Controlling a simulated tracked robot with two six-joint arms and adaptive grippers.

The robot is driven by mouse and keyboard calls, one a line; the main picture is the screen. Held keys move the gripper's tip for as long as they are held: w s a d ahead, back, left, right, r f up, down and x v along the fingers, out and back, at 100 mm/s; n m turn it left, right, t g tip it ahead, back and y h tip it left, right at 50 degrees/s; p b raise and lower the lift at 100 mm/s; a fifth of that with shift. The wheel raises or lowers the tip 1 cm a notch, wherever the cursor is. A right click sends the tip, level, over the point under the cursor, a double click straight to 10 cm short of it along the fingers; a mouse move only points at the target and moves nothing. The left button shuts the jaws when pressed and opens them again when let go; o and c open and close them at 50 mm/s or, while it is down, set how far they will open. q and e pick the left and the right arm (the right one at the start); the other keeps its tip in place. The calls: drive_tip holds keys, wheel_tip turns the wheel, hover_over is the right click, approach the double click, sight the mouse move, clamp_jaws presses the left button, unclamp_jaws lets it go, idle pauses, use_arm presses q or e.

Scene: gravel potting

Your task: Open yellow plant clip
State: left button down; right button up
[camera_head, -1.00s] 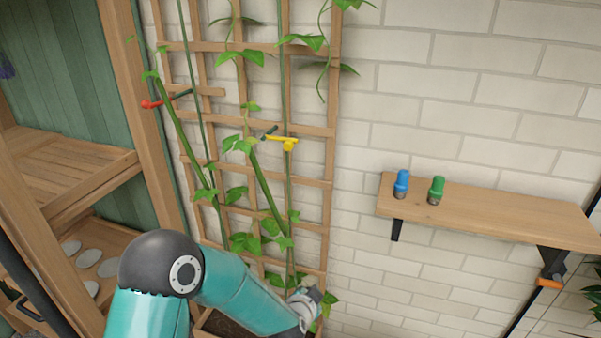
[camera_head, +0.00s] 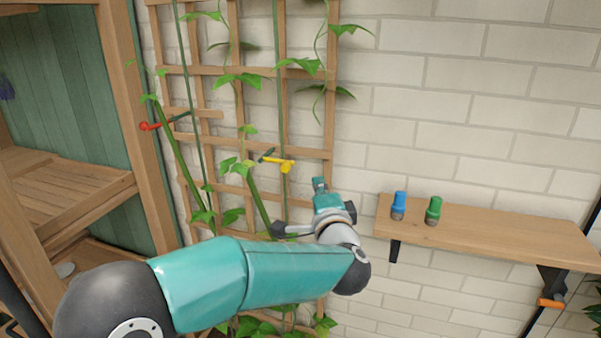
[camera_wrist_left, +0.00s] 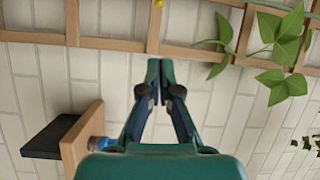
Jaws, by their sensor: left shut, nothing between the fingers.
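The yellow plant clip (camera_head: 279,163) sits on a green stem at the wooden trellis (camera_head: 328,120), with a dark green part at its left end. A bit of yellow, likely the same clip, shows at the top edge of the left wrist view (camera_wrist_left: 286,3). My left gripper (camera_head: 319,184) is just right of and below the clip in the head view, apart from it. In the left wrist view its fingertips (camera_wrist_left: 160,70) meet with nothing between them, in front of the white brick wall. My right gripper is not in view.
A red clip (camera_head: 150,126) is on the trellis to the left. A wooden shelf (camera_head: 490,226) on the right holds a blue item (camera_head: 398,205) and a green item (camera_head: 433,209). Leaves (camera_head: 235,167) hang near the yellow clip. A wooden cabinet (camera_head: 120,110) stands at left.

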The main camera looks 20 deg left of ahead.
sight(295, 164)
use_arm(q)
drive_tip(key=w+a+p, duration=0.2)
drive_tip(key=w+a, duration=0.4)
drive_tip(key=a, duration=0.1)
drive_tip(key=shift+w, duration=0.3)
drive_tip(key=shift+f, duration=0.1)
idle(0.6)
drive_tip(key=shift+s+m+h, duration=0.3)
drive_tip(key=shift+m+h, duration=0.1)
drive_tip(key=shift+h, duration=0.2)
